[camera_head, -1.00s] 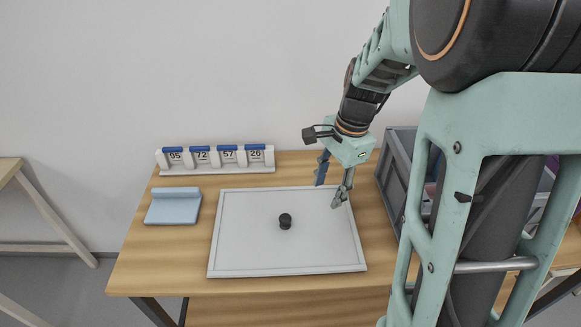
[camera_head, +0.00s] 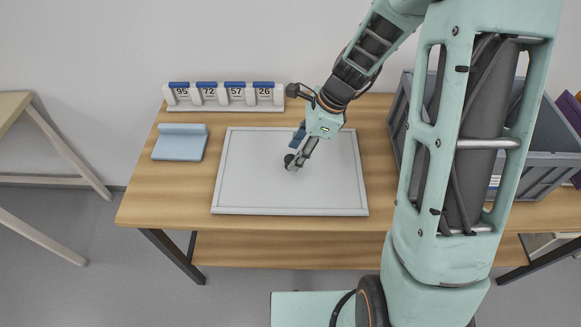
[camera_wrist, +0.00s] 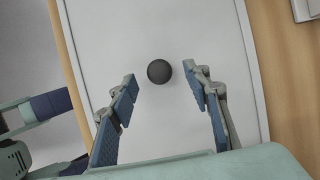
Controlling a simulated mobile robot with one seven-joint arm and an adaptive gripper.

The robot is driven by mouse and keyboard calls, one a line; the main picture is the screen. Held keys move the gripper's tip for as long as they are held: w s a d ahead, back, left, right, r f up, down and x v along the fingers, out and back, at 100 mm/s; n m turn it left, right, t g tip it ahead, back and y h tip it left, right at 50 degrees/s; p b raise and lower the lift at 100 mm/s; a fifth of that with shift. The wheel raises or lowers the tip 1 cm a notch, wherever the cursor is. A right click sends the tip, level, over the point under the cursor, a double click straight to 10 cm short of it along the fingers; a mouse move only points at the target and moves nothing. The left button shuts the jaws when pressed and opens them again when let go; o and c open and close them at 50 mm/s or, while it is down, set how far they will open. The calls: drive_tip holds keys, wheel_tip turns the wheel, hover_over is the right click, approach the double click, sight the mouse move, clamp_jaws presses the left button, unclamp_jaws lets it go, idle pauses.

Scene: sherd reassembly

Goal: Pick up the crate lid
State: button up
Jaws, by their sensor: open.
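The crate lid (camera_head: 250,185) is a flat, light grey panel with a raised rim, lying on the wooden table. A short black knob stands at its middle; in the wrist view the knob (camera_wrist: 159,71) shows as a dark round disc. My gripper (camera_head: 294,160) is over the lid at the knob, partly hiding it in the head view. In the wrist view my gripper (camera_wrist: 165,82) is open, with its blue-padded fingers on either side of the knob and a gap to each. I cannot tell how far above the lid the fingertips are.
A grey crate (camera_head: 545,165) stands on the right of the table, partly hidden by my arm. A white rack with number cards (camera_head: 223,103) stands at the back left. A pale blue block-like item (camera_head: 180,146) lies left of the lid. Bare table lies between them.

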drive_tip(key=x, duration=0.2)
drive_tip(key=shift+a+f, duration=0.1)
drive_tip(key=shift+f, duration=0.25)
clamp_jaws()
